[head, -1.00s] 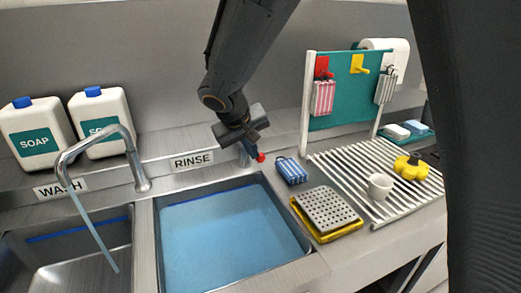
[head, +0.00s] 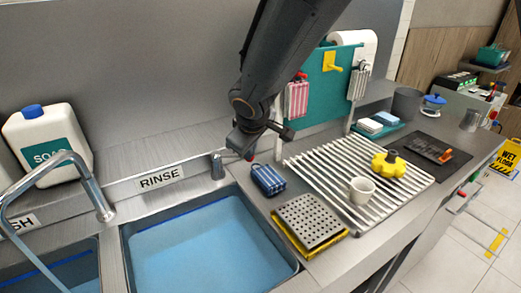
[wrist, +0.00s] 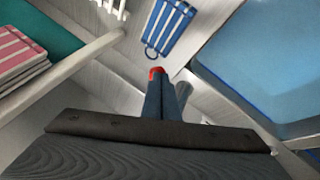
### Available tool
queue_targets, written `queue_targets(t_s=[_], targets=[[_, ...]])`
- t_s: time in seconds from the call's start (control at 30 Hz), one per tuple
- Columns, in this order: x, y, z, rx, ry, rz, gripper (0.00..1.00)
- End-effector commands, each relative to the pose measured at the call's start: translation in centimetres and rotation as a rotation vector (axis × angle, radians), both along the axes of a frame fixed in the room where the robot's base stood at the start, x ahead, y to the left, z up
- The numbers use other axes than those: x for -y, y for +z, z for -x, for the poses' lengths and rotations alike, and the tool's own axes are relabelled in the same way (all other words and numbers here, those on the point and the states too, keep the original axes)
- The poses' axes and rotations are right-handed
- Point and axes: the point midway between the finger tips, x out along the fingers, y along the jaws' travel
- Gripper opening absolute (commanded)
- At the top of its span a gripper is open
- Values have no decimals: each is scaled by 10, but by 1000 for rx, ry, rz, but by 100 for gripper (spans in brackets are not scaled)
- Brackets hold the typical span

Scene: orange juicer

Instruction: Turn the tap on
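My gripper (head: 250,156) is low by the back ledge, just right of this post. In the wrist view, my gripper's dark fingers (wrist: 160,78) lie together with a red tip and nothing seen between them. Part of a grey cylinder (wrist: 183,90) shows beside them.
A blue striped cloth item (head: 268,179) lies just in front of my gripper. The rinse basin (head: 290,262) holds blue water. A perforated block on a yellow sponge (head: 310,220), a slatted rack (head: 330,180), and a teal board (head: 330,85) are right. A soap bottle (head: 45,135) is left.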

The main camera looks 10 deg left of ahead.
Motion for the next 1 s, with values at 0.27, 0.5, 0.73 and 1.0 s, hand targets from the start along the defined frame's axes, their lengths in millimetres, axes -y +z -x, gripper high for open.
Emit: queue_targets(t_s=[0.27, 0.5, 0.73, 1.0], targets=[[-6, -1, -2, -2, 13, 1, 0], [-6, -1, -2, -1, 14, 1, 0], [-6, 0, -3, -1, 13, 0, 0], [-3, 8, 8, 1, 7, -1, 0]])
